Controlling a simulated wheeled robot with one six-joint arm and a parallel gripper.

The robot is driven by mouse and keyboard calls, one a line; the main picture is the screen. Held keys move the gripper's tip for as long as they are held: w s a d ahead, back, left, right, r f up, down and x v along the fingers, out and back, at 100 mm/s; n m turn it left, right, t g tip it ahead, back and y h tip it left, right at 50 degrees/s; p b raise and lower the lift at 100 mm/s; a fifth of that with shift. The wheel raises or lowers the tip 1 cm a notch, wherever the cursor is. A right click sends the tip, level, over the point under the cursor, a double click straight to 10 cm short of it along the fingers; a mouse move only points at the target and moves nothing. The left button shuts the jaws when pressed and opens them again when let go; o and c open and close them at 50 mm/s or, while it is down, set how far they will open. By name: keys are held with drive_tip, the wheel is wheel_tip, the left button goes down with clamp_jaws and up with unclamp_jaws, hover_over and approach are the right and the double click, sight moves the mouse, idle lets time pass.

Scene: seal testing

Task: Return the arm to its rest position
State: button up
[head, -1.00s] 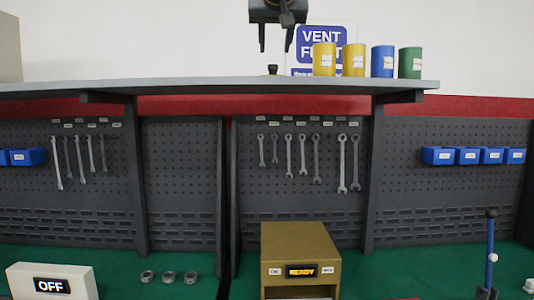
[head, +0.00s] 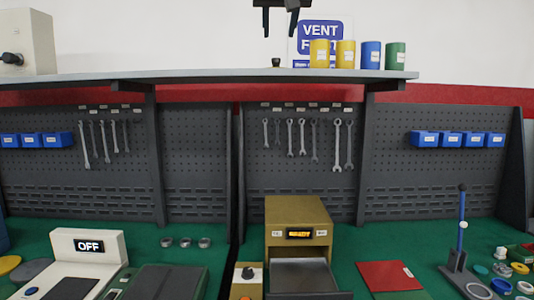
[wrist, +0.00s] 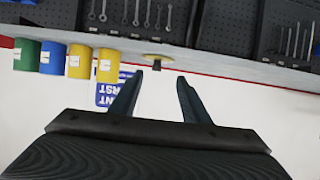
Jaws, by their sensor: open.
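My gripper (head: 280,22) is at the top edge of the head view, with its two dark fingers pointing down, apart and empty. It is raised in front of the white wall, above the shelf. In the wrist view my gripper (wrist: 155,85) shows its two fingers spread with nothing between them. The wrist view is upside down relative to the head view. The rest of the arm is out of view.
A grey shelf (head: 200,75) carries yellow, blue and green cans (head: 371,55) near the gripper. A small dark knob (head: 276,62) stands on the shelf below the fingers. Wrenches and blue bins (head: 425,139) hang on pegboards. A gold box (head: 297,215) stands on the green bench.

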drive_tip(key=s+d+f+g, duration=0.2)
drive_tip(key=d+f, duration=0.1)
drive_tip(key=f, duration=1)
drive_tip(key=s+d+f+g, duration=0.2)
drive_tip(key=d+f, duration=0.1)
drive_tip(key=f, duration=1)
drive_tip(key=s+d+f+g, duration=0.2)
drive_tip(key=d+f, duration=0.1)
drive_tip(key=f, duration=1)
drive_tip(key=s+d+f+g, duration=0.3)
drive_tip(key=s+f, duration=1)
drive_tip(key=s+d+f+g, duration=0.3)
drive_tip(key=s+d+f, duration=0.1)
drive_tip(key=s+f, duration=0.8)
drive_tip(key=shift+s+f+b, duration=0.3)
drive_tip(key=shift+s+f, duration=0.05)
drive_tip(key=shift+f, duration=0.1)
